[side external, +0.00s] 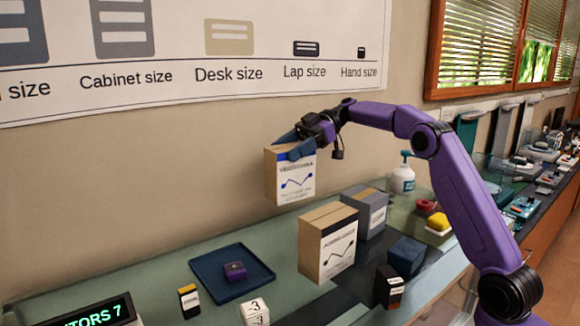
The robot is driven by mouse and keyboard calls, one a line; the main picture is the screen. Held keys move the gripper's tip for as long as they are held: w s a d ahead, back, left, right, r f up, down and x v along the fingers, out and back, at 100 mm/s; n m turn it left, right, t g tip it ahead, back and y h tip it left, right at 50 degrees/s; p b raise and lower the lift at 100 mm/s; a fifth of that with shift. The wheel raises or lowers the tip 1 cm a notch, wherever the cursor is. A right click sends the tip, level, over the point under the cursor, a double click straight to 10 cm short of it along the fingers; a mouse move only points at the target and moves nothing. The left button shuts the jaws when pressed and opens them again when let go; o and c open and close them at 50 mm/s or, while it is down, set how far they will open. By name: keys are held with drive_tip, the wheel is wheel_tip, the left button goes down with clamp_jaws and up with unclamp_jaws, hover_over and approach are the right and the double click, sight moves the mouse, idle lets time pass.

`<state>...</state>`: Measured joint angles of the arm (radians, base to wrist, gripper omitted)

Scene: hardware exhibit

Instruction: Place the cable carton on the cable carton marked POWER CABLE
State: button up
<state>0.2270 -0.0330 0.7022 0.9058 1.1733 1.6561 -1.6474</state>
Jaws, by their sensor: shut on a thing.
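My gripper (294,146) is shut on the top of a tan cable carton (276,177) with a white label bearing a blue zigzag line. It holds this carton upright in the air, near the wall. A larger tan cable carton (313,247) with a white label and a dark zigzag line stands upright on the counter, lower and a little to the right. The held carton is clear of it. The print on both labels is too small to read surely, so I cannot confirm which says POWER CABLE.
A grey carton (376,216) stands close behind the larger tan carton. A dark blue box (407,255) and a small black box (388,287) are to its right.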

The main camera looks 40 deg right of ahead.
drive_tip(key=shift+r, duration=0.5)
drive_tip(key=s+r, duration=0.6)
drive_tip(key=s, duration=0.4)
drive_tip(key=s+r+n+g, duration=0.1)
drive_tip(key=s+r, duration=0.4)
drive_tip(key=s, duration=0.6)
drive_tip(key=s+r, duration=0.6)
drive_tip(key=s, duration=0.4)
drive_tip(key=w+a+f, duration=0.4)
drive_tip(key=w+f, duration=0.9)
drive_tip(key=shift+f, duration=0.35)
